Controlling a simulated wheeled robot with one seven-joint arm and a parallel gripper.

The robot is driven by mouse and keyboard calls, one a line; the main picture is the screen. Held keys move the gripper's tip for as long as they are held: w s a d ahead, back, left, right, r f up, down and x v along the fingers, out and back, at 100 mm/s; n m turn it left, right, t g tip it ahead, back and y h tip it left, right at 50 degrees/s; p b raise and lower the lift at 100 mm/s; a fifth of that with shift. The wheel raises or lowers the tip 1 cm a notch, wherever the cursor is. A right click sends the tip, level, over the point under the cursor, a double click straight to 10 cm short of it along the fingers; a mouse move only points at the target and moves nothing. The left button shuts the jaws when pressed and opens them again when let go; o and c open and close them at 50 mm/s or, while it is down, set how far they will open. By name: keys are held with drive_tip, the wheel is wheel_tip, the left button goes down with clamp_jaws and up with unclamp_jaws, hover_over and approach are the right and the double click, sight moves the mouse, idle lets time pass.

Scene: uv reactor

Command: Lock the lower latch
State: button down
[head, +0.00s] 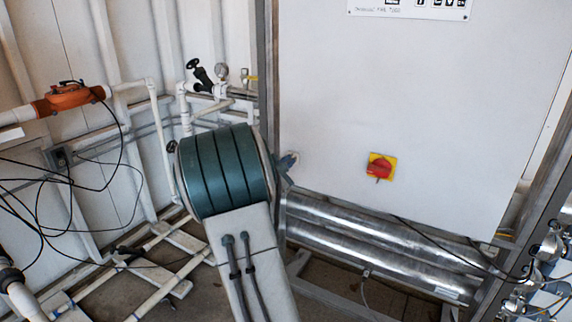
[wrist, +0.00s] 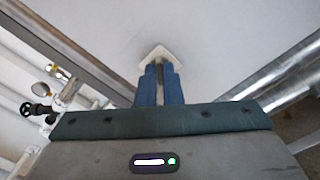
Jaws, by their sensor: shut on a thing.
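The lower latch is a small pale plate with a slim knob, low on the left side of the large white cabinet door (head: 350,110). In the wrist view the latch (wrist: 150,56) is just beyond my fingertips, with its middle between them. My gripper (wrist: 159,72) has its two blue fingers close together on the latch's knob. In the head view my gripper (head: 289,163) reaches the door from the left, and my green wrist housing hides part of it. The latch's exact turn is hard to tell, as the fingers cover its knob.
A red and yellow rotary switch (head: 380,167) is on the door to the right. Shiny metal tubes (head: 375,255) run below the door. White pipes with a black-handled valve (head: 200,75) and a gauge stand left of the cabinet's metal frame post (head: 267,70).

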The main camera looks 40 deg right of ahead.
drive_tip(key=shift+n+p, duration=1.7)
drive_tip(key=shift+n, duration=2.2)
drive_tip(key=shift+f, duration=0.1)
drive_tip(key=c, duration=1.6)
unclamp_jaws()
drive_tip(key=shift+d, duration=0.1)
drive_tip(key=shift+s+a, duration=0.1)
drive_tip(key=shift+a, duration=0.3)
drive_tip(key=v, duration=1.3)
drive_tip(key=shift+s, duration=0.1)
